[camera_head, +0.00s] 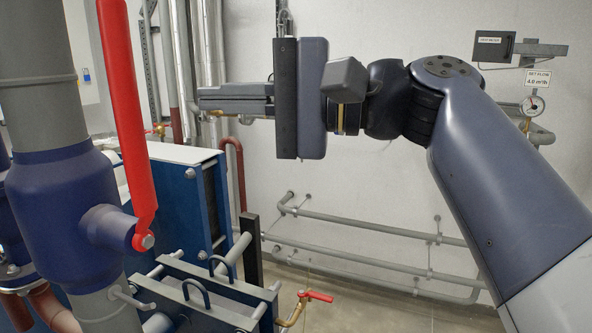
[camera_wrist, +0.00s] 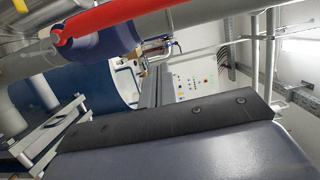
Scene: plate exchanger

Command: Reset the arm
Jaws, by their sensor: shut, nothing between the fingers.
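My gripper (camera_head: 203,102) is shut and empty, held out level toward the left in the head view. My arm comes in from the lower right and bends at the upper right. The gripper points toward a large blue valve (camera_head: 62,215) with a long red lever (camera_head: 126,100) that stands nearly upright. The fingers look apart from the lever and touch nothing that I can see. In the wrist view the red lever (camera_wrist: 130,14) crosses the top, and my own gripper body fills the lower part, hiding much of the scene.
A blue plate exchanger (camera_head: 180,195) stands below and left of my gripper. A small red-handled valve (camera_head: 316,296) is at the bottom. Grey pipes (camera_head: 360,262) run low along the wall. A gauge (camera_head: 533,105) hangs at the right. A control panel (camera_wrist: 196,82) shows in the wrist view.

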